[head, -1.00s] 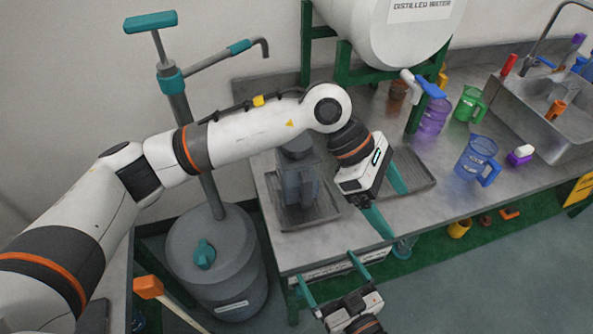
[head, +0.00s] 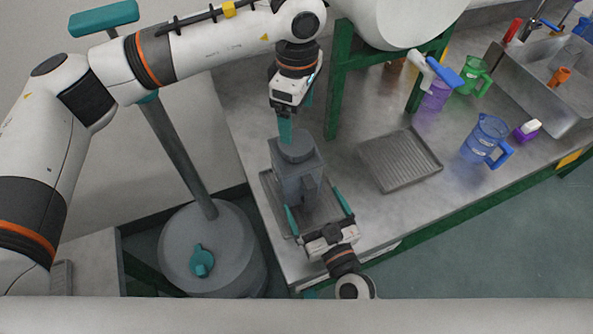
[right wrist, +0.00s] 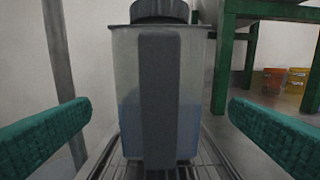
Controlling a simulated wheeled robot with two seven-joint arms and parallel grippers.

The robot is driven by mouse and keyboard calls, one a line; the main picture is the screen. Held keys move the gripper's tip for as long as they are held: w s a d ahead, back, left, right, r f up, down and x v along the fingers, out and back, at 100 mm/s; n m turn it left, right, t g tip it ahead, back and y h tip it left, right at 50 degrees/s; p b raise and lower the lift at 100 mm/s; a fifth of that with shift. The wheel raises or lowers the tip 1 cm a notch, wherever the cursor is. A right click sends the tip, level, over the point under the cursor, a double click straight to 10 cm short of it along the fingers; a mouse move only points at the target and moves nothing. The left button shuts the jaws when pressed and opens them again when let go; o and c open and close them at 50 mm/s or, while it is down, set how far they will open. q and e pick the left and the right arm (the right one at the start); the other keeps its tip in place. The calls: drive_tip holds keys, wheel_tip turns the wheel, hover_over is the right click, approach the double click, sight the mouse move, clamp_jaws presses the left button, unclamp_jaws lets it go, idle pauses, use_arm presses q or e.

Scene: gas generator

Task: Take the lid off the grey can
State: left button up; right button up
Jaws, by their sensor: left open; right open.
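The grey can (head: 297,179) stands upright on a ribbed tray (head: 327,208) near the left end of the bench. Its dark round lid (head: 296,147) is on top. In the right wrist view the can (right wrist: 188,95) shows its handle facing the camera, and the lid (right wrist: 160,10) is cut off by the top edge. My left gripper (head: 285,133) is above the lid, pointing down; its fingers overlap in the head view. My right gripper (head: 318,207) is open, its fingers spread on either side of the can's front, apart from it in the wrist view (right wrist: 158,122).
A second, empty ribbed tray (head: 400,160) lies to the right. A green stand (head: 336,95) with a white tank (head: 405,30) is behind. A blue jug (head: 484,138) and purple bottle (head: 436,95) stand further right. A large drum with a pump (head: 212,240) is at left.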

sight(303, 182)
use_arm(q)
drive_tip(key=shift+w+a+f, duration=0.15)
drive_tip(key=shift+w+a, duration=0.1)
drive_tip(key=shift+w, duration=0.15)
use_arm(e)
drive_tip(key=x, duration=0.5)
drive_tip(key=shift+w+a+f, duration=0.1)
drive_tip(key=shift+w+f, duration=0.05)
drive_tip(key=shift+w, duration=0.05)
use_arm(q)
drive_tip(key=shift+s+d, duration=0.15)
drive_tip(key=shift+s, duration=0.1)
use_arm(e)
drive_tip(key=shift+w+a, duration=0.25)
drive_tip(key=shift+w, duration=0.35)
use_arm(q)
drive_tip(key=shift+w, duration=0.15)
use_arm(e)
drive_tip(key=shift+w, duration=0.1)
